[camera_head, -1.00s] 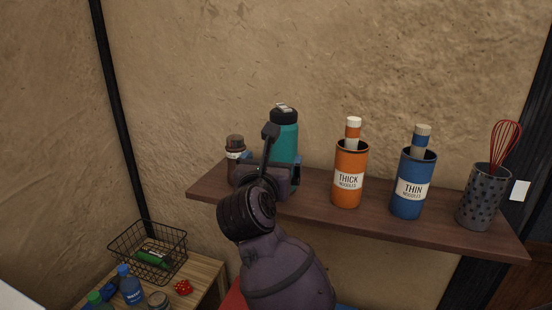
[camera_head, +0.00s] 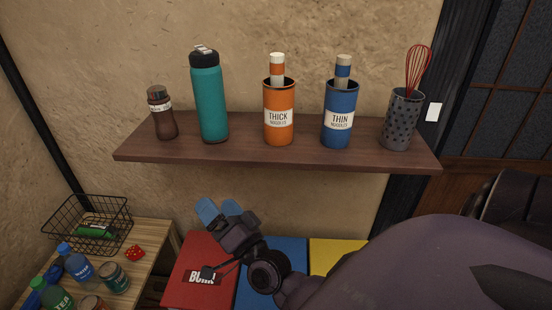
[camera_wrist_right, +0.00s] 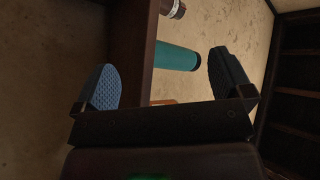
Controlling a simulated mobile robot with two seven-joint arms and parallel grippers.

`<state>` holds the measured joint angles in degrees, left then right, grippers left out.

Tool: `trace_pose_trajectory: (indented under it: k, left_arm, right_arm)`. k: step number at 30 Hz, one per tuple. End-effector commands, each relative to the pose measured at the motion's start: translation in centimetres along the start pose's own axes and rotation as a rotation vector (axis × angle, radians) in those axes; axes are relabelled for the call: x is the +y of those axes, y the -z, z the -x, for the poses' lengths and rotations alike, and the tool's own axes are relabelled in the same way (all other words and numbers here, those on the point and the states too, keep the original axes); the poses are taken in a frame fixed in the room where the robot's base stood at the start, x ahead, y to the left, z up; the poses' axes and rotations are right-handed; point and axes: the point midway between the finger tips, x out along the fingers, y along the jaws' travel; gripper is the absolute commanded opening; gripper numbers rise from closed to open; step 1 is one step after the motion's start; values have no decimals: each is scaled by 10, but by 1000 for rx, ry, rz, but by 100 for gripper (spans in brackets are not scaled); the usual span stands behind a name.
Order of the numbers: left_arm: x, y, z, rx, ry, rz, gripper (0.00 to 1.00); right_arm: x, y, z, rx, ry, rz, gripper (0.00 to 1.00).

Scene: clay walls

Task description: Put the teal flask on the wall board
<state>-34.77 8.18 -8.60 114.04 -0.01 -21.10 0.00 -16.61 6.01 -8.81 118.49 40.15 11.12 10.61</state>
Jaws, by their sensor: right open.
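The teal flask (camera_head: 209,98) with a black cap stands upright on the brown wall board (camera_head: 370,157), near its left end. It stands between a small brown jar and an orange holder. My right gripper (camera_head: 216,210) is below the board's front edge, apart from the flask, open and empty. In the right wrist view, the flask (camera_wrist_right: 176,56) and the board (camera_wrist_right: 132,40) show beyond the two spread fingers (camera_wrist_right: 166,80). My left gripper is not in view.
The board also holds the brown jar (camera_head: 162,118), the orange holder (camera_head: 278,130), a blue holder (camera_head: 338,132) and a grey cup (camera_head: 401,125) with a red whisk. Below are coloured boxes (camera_head: 200,255) and a side table (camera_head: 150,245) with a wire basket (camera_head: 75,222) and bottles.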

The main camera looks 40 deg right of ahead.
Motion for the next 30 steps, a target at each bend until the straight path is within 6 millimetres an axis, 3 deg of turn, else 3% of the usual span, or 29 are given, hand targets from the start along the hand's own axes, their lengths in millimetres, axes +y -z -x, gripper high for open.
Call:
trace_pose_trajectory:
  k: [3,6,9,13,18,30]
  left_arm:
    - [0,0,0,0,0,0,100]
    - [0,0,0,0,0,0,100]
    - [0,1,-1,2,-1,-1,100]
    - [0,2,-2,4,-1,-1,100]
    - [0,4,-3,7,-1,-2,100]
    - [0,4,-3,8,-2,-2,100]
  right_arm:
    - [43,-40,50,-247,-103,277,98]
    - [79,-64,98,-454,-184,492,98]
    - [110,-78,144,-635,-254,666,98]
    - [136,-84,187,-796,-316,813,98]
    - [148,-84,208,-873,-344,884,98]
    - [147,-85,207,-872,-344,883,98]
